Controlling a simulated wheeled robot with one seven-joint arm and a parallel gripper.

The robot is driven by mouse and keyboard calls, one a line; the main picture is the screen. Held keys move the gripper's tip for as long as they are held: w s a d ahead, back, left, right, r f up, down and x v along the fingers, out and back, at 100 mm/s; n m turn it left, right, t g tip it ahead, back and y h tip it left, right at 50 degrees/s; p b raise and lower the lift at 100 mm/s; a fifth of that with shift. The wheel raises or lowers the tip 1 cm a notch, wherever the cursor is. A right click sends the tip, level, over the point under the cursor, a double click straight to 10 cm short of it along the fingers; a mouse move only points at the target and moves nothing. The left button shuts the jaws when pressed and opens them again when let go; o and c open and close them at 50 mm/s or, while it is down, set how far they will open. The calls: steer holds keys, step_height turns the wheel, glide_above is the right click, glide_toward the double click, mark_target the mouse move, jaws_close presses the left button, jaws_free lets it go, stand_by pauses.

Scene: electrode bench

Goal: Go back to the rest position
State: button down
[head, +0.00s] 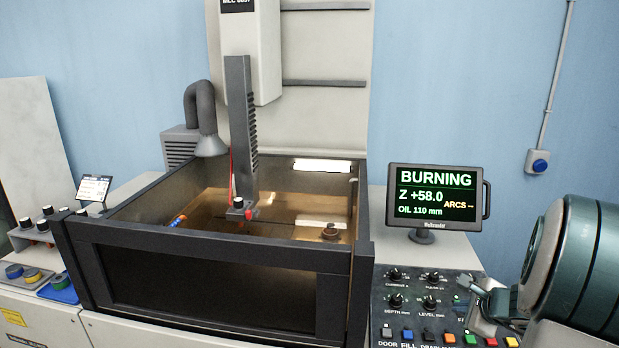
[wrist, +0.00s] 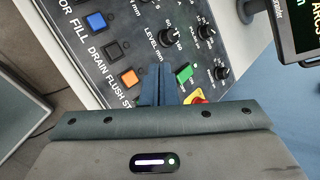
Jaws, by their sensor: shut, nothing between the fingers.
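My gripper (head: 474,286) is at the right of the head view, over the right part of the control panel (head: 382,322). In the wrist view my gripper (wrist: 160,70) has its two blue-grey fingers together, with nothing between them. The fingertips lie between the orange button (wrist: 130,78) and the green button (wrist: 184,73) in that view. I cannot tell whether they touch the panel. My arm fills the lower right corner of the head view.
A monitor (head: 433,206) reading BURNING, Z +58.0, OIL 110 mm stands behind the panel. Left of it is the dark-framed tank (head: 215,240) with a column (head: 242,120) reaching down into it. A red-and-yellow stop button (wrist: 197,97) is close to the fingers.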

steer(key=s+a+r+n+g+y, duration=0.1)
steer(key=s+a+r+n+g, duration=0.15)
steer(key=a+n, duration=0.55)
steer(key=s+a+r+n+g+y, duration=0.1)
steer(key=s+a+r+n+y, duration=0.2)
steer(key=a, duration=0.8)
steer(key=s+a+r+n+g+h, duration=0.1)
steer(key=s+a+n+h, duration=0.1)
steer(key=s+n, duration=0.4)
steer(key=s+a+r+n+g+h, duration=0.1)
steer(key=s+a+r+n+h, duration=0.1)
steer(key=s+n, duration=0.5)
steer(key=shift+s+a+h, duration=0.4)
steer(key=shift+a+h, duration=0.1)
steer(key=shift+a, duration=0.15)
stand_by(4.2)
